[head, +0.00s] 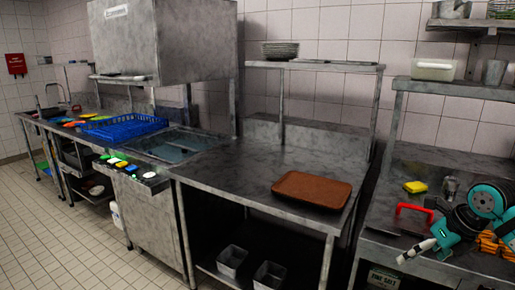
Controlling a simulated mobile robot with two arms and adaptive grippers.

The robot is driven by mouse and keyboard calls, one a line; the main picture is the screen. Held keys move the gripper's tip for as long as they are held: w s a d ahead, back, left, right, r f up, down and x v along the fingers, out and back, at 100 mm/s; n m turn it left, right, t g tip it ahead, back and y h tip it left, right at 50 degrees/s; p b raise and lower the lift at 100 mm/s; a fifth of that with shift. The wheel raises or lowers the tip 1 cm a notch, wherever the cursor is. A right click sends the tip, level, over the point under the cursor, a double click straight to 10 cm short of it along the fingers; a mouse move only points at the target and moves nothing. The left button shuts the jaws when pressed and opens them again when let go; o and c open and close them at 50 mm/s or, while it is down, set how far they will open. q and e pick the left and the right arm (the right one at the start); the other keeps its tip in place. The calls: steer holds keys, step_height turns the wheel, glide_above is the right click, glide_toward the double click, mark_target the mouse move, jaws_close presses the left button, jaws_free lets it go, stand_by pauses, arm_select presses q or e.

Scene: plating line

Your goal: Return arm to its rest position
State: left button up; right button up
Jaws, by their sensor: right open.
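My right arm enters at the right edge, with teal and black joints over the right-hand steel counter (432,160). My right gripper (413,252) is low at that counter's front edge, pointing left and down. It is small in the picture, with its jaws open and nothing visible between them. A red-handled item (412,210) lies on the counter just behind it, apart from it as far as I can see. My left arm and left gripper do not show.
A brown tray (282,198) lies on the middle steel table (225,170). A yellow block (415,187) and orange items (490,242) are near my right arm. A blue rack (125,130) stands left by the sink. Shelves hang above; tiled floor (60,235) is open at left.

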steer(key=w+a+f+m+t+y, duration=0.2)
steer(key=a+f+m+y, duration=0.4)
steer(key=f, duration=0.4)
steer(key=w+a+f+m+t+y, duration=0.2)
steer(key=w+a+f+m+y, duration=0.15)
steer(key=a+f, duration=0.55)
steer(key=s+d+f+m+t+h, duration=0.25)
steer(key=f+m, duration=0.35)
steer(key=f, duration=0.3)
steer(key=s+d+f+m+t+h, duration=0.2)
steer(key=s+f+m+h, duration=0.1)
steer(key=f+m, duration=0.5)
steer(key=s+f+m+g+h, duration=0.55)
steer(key=s+f+m, duration=0.35)
steer(key=s+f, duration=1.3)
steer(key=s+a+f+m+g, duration=0.2)
steer(key=s+f+g, duration=0.1)
steer(key=s, duration=1)
steer(key=s+a+f+m+g, duration=0.2)
steer(key=s+f, duration=0.3)
steer(key=s, duration=0.8)
steer(key=shift+g+h, duration=0.45)
steer(key=shift+g, duration=0.15)
